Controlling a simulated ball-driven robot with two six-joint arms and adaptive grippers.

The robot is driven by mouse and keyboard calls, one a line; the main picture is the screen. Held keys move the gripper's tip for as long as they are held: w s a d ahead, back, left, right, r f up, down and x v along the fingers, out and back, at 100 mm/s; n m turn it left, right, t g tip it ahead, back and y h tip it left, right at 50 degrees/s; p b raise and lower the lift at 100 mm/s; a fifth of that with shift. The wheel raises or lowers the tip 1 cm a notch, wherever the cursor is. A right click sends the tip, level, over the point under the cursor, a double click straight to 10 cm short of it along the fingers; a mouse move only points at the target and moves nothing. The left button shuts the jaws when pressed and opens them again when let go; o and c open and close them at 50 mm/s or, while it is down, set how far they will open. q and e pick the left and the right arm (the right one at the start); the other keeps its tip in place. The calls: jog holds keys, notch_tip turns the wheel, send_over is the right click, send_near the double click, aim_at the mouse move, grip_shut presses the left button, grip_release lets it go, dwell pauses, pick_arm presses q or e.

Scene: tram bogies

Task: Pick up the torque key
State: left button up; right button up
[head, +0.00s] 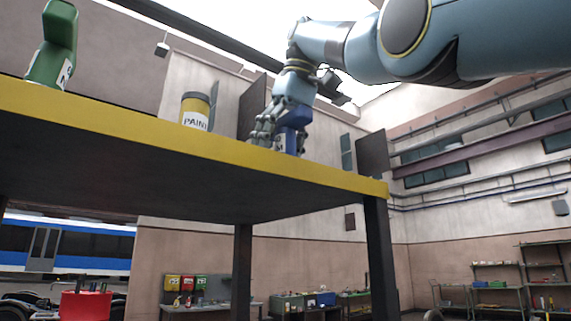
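I cannot make out a torque key in the head view, and the top of the raised table (120,117) is hidden because I see it from below its yellow edge. My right arm comes in from the right. My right gripper (265,132) points down just above the table's yellow edge. It is beside or in front of a blue item with a pale label (290,140). I cannot tell whether the fingers touch that item or how far apart they are. My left gripper is not in view.
On the table stand a green bottle (54,45) at far left and a yellow-and-grey paint can (195,112). Dark legs (241,270) hold the table up. Workbenches with bins (310,300), shelves (490,284) and a blue-and-white tram (70,245) stand farther back. A red object (86,305) is at lower left.

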jog(key=shift+w+a+f, duration=0.1)
jog(key=shift+w+a, duration=0.1)
jog(key=shift+w, duration=0.2)
jog(key=shift+s+d+r, duration=0.15)
jog(key=shift+s+r, duration=0.05)
jog(key=shift+s, duration=0.15)
jog(key=shift+c, duration=0.7)
jog(key=shift+s+d+r, duration=0.1)
jog(key=shift+s+d, duration=0.05)
jog(key=shift+s, duration=0.15)
jog(key=shift+c, duration=2.1)
jog(key=shift+w, duration=0.15)
jog(key=shift+c, duration=1.3)
jog(key=c, duration=0.4)
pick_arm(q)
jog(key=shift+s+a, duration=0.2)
pick_arm(e)
grip_shut()
